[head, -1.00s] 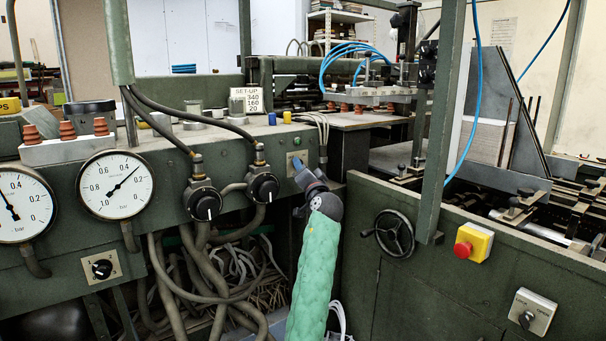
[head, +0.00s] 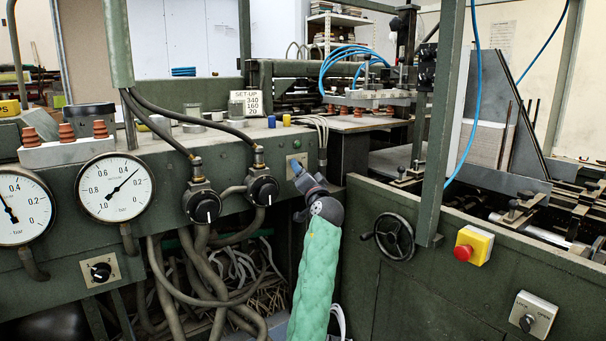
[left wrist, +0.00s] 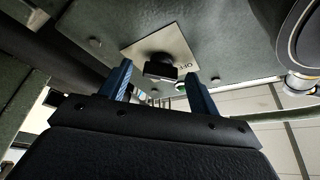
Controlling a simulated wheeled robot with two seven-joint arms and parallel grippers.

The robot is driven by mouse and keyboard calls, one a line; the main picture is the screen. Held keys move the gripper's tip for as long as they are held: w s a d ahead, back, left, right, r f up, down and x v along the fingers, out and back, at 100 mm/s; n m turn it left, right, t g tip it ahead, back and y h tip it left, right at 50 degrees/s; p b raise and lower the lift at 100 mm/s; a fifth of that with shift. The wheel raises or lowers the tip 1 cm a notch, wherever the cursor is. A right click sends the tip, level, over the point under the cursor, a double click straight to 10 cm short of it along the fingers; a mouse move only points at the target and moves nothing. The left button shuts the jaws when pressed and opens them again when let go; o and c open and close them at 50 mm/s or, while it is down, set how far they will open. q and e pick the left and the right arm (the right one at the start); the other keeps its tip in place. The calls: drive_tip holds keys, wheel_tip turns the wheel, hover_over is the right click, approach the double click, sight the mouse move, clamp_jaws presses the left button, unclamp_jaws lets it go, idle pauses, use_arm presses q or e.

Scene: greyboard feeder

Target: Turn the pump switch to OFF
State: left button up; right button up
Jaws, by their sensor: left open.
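The pump switch is a black knob (left wrist: 161,68) on a pale plate (left wrist: 140,50) in the left wrist view. The letters OFF show upside down on the plate, right of the knob. I cannot tell which mark the knob points to. My left gripper (left wrist: 157,80) is open, its two blue fingers either side of the knob in that view; contact is not clear. In the head view, my left gripper (head: 297,168) is at a small plate (head: 296,158) on the green panel and hides the knob. My right gripper is not in view.
Two round black valve knobs (head: 205,207) with hoses sit left of the gripper. Pressure gauges (head: 115,187) and another switch (head: 100,271) are farther left. A handwheel (head: 394,236), a red stop button (head: 463,252) and a lock switch (head: 533,313) are on the right-hand panel.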

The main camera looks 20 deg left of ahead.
use_arm(q)
drive_tip(key=v, duration=0.7)
drive_tip(key=shift+d, duration=0.15)
